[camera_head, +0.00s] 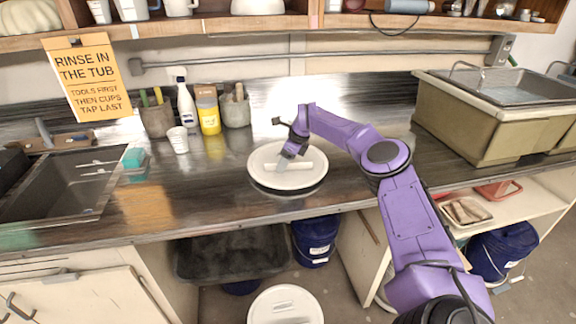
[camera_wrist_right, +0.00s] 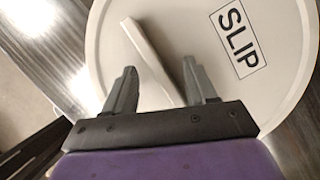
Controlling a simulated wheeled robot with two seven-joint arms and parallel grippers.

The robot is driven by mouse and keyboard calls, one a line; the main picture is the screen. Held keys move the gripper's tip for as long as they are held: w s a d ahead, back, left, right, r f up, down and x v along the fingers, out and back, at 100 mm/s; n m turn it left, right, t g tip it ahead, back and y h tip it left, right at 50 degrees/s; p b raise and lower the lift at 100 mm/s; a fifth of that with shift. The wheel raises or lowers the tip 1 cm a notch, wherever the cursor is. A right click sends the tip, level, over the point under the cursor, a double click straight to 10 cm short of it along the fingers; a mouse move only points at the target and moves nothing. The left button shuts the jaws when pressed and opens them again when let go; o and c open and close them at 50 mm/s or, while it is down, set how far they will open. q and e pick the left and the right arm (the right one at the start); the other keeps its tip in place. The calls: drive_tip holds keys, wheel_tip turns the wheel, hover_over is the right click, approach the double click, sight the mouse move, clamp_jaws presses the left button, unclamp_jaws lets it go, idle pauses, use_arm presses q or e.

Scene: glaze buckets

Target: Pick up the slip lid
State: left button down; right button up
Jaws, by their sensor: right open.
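The slip lid (camera_head: 262,180) is a round, off-white disc lying on the dark counter in the middle of the head view. In the right wrist view the slip lid (camera_wrist_right: 283,95) shows a black-framed SLIP label and a raised bar handle (camera_wrist_right: 152,62). My right gripper (camera_head: 284,161) is over the lid at its handle. In the right wrist view my right gripper (camera_wrist_right: 158,78) is open, with one finger on each side of the bar. I cannot tell whether the fingers touch the bar. My left gripper is not in view.
Behind the lid stand a spray bottle (camera_head: 187,104), a yellow bottle (camera_head: 208,112), tool pots and a white cup (camera_head: 178,140). A sink (camera_head: 62,190) is at left and a large beige tub (camera_head: 480,120) at right. Another white lid (camera_head: 285,306) is below the counter.

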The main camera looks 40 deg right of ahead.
drive_tip(key=shift+f, duration=0.1)
clamp_jaws()
idle(0.4)
